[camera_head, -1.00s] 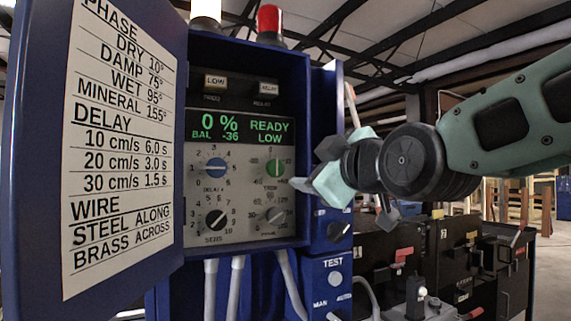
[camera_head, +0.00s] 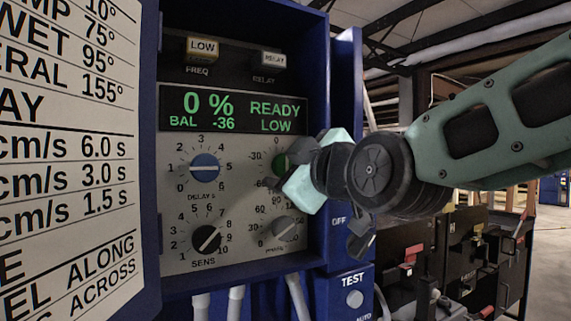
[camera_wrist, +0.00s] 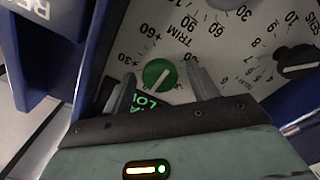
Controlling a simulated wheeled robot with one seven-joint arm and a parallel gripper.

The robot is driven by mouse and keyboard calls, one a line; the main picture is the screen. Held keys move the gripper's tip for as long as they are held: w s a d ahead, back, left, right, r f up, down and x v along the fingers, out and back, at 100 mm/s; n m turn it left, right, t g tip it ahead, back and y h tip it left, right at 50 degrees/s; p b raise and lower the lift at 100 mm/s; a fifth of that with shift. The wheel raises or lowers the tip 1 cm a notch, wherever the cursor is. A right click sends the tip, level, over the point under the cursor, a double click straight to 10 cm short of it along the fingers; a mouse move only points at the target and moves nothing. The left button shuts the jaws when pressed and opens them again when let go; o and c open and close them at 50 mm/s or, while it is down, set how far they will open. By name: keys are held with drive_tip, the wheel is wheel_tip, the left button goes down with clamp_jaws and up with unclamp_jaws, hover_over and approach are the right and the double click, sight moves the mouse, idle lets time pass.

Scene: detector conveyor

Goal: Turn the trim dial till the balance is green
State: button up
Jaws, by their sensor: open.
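The trim dial is a round green knob with a pale pointer line. In the head view the trim dial (camera_head: 280,162) is partly hidden behind my gripper (camera_head: 305,180). In the wrist view the green trim dial (camera_wrist: 157,77) sits between the two open fingers of my gripper (camera_wrist: 162,80), one to each side. I cannot tell whether either finger touches it. The display (camera_head: 232,110) reads 0 %, BAL -36, READY and LOW in green characters.
A blue dial (camera_head: 205,167), a black SENS dial (camera_head: 207,239) and a grey phase dial (camera_head: 285,229) share the panel. The open cabinet door (camera_head: 70,150) with its printed chart stands at the left. A TEST box (camera_head: 345,295) is below right.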

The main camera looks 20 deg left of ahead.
drive_tip(key=c, duration=1)
drive_tip(key=shift+f+m+b, duration=0.15)
drive_tip(key=shift+m+b, duration=0.15)
drive_tip(key=shift+b, duration=0.2)
drive_tip(key=m+b, duration=0.7)
drive_tip(key=m, duration=0.3)
drive_tip(key=shift+m, duration=0.4)
drive_tip(key=shift+m+b, duration=0.7)
drive_tip(key=shift+m, duration=1.3)
